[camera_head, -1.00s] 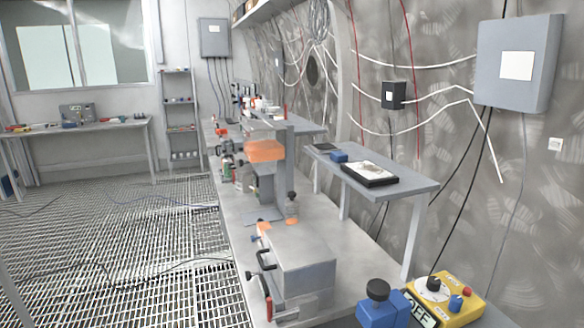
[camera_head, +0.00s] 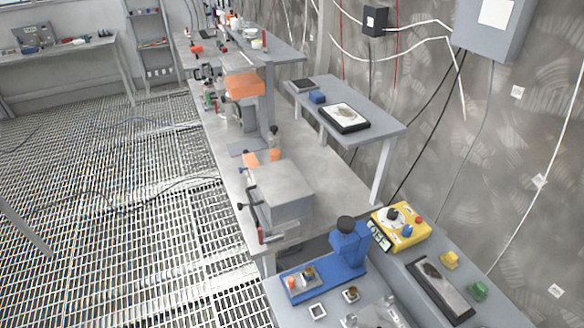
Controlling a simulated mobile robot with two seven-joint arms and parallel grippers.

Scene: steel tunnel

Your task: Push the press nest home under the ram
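A small blue press (camera_head: 349,243) with a dark knob on top stands on the near grey bench. Its blue base (camera_head: 328,274) reaches out to the left of the column. A small grey plate, which looks like the press nest (camera_head: 301,286), sits on the left part of this base, out from the column, with an orange and a brass-coloured part on it. The ram's lower end is too small to make out. Neither of my grippers can be made out in the head view.
A yellow control box (camera_head: 401,228) with knobs stands behind the press. A dark tray (camera_head: 440,288), a yellow piece (camera_head: 449,260) and a green piece (camera_head: 478,291) lie to the right. A cut-off grey metal shape (camera_head: 374,316) is at the bottom edge. A grey box (camera_head: 281,190) stands farther back.

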